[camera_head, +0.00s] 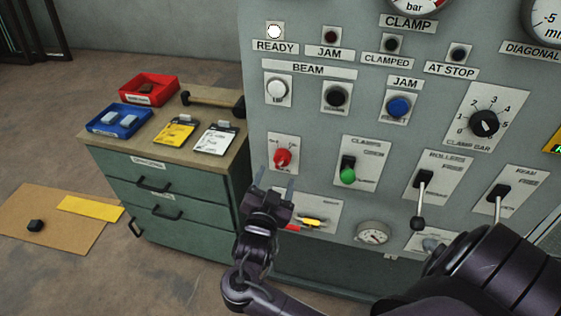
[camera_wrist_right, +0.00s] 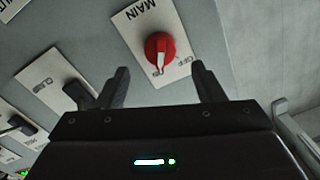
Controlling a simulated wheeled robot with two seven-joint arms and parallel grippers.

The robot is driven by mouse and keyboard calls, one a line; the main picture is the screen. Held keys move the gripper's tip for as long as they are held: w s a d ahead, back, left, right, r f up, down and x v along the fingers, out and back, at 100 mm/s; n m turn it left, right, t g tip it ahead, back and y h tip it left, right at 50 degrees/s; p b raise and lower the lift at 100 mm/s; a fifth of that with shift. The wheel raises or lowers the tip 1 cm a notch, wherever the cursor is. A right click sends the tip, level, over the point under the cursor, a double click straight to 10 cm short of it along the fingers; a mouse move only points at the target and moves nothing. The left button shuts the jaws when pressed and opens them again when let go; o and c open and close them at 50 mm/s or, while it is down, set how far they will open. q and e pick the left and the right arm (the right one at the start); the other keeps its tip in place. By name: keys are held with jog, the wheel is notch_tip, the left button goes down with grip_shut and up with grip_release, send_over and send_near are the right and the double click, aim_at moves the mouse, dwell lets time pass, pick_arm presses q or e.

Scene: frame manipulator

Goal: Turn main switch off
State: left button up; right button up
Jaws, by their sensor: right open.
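The main switch (camera_head: 283,157) is a red rotary knob on a white plate at the lower left of the grey panel. In the right wrist view the red knob (camera_wrist_right: 159,47) shows upside down, with the word MAIN on its plate and OFF at one lower corner. Its white mark points toward the lower edge of the plate, nearer the partly hidden ON label than OFF. My right gripper (camera_head: 275,180) is open and empty just in front of and below the knob. In the wrist view its fingers (camera_wrist_right: 160,72) stand on either side of the knob, apart from it. My left gripper is out of view.
A clamps switch with a green knob (camera_head: 347,175) and a rollers lever (camera_head: 422,195) are right of the main switch. A green drawer cabinet (camera_head: 165,192) with trays stands at the left. A brown board (camera_head: 45,210) lies on the floor.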

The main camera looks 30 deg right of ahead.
aim_at(280, 164)
jog(key=p+x, duration=0.1)
jog(key=x, duration=0.5)
jog(key=shift+w+d+f, duration=0.1)
jog(key=shift+w+d, duration=0.05)
jog(key=c, duration=1)
